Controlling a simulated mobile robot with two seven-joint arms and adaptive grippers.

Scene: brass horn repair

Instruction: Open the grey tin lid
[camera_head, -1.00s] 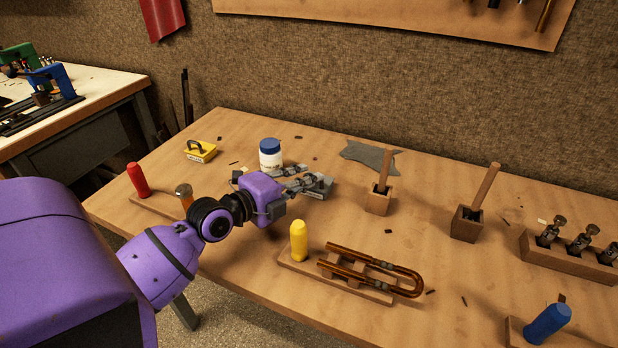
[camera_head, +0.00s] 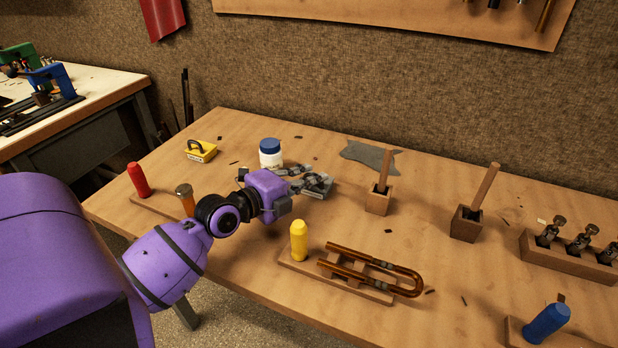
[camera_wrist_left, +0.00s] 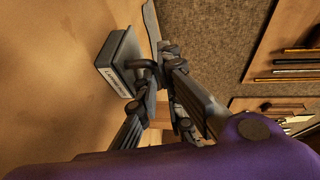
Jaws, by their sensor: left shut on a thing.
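The grey tin (camera_head: 321,188) sits on the bench, right of the white jar with the blue lid. In the left wrist view the tin (camera_wrist_left: 121,62) shows as a grey box with a white label on its side. My left gripper (camera_head: 295,177) is at the tin and partly covers it. My right gripper is not in view.
The white jar (camera_head: 270,155) stands close behind my left gripper. A grey cloth (camera_head: 362,153) lies behind the tin. A wooden block with a stick (camera_head: 379,198) stands to the right. A yellow-handled rack (camera_head: 299,243) with a bent brass tube (camera_head: 390,270) lies in front.

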